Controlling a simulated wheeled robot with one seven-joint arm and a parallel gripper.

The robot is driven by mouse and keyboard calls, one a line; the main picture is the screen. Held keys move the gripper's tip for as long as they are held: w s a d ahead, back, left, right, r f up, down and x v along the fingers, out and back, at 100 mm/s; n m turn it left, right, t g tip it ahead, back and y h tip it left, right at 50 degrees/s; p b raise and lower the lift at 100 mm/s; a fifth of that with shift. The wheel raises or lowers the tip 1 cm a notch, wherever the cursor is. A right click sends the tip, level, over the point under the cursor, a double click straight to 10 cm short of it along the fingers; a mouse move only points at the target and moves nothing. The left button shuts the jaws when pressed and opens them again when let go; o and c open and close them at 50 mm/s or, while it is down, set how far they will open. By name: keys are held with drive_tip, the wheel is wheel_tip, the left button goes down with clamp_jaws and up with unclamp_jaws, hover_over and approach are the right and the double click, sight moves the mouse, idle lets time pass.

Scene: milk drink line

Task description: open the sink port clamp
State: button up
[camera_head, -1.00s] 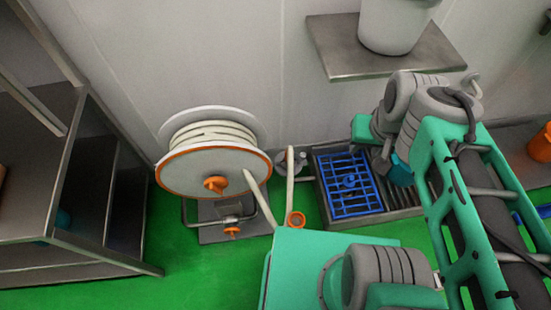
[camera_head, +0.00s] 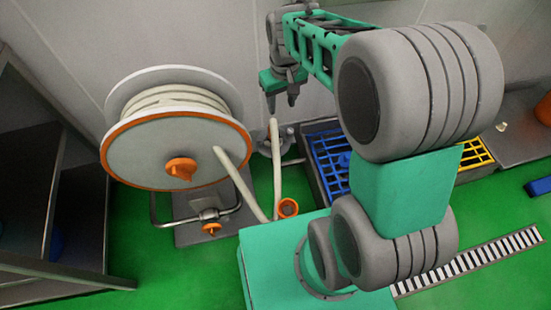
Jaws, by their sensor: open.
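A small grey metal fitting (camera_head: 267,143), which looks like the port clamp, sits low by the wall between the hose reel and the blue drain grate. The pale hose passes in front of it and hides part of it, so I cannot tell whether it is open or shut. My gripper (camera_head: 282,104) is open and empty, its dark fingers pointing down. In the picture it is just above the fitting, apart from it. How far apart they are in depth is unclear.
A hose reel (camera_head: 140,150) with an orange knob (camera_head: 181,169) stands on the left; its hose loops to an orange-ended nozzle (camera_head: 288,208). A blue grate (camera_head: 325,155) lies right of the fitting. A metal rack (camera_head: 75,190) is far left. Green floor (camera_head: 150,285) is open in front.

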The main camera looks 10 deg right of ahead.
drive_tip(key=n+g+b, duration=0.1)
drive_tip(key=b, duration=0.8)
hover_over(276, 145)
wheel_tip(276, 145, down, 21)
drive_tip(key=shift+w, duration=0.1)
wheel_tip(276, 145, down, 7)
drive_tip(key=b, duration=0.2)
drive_tip(key=shift+f+b, duration=0.15)
drive_tip(key=shift+b, duration=0.25)
clamp_jaws()
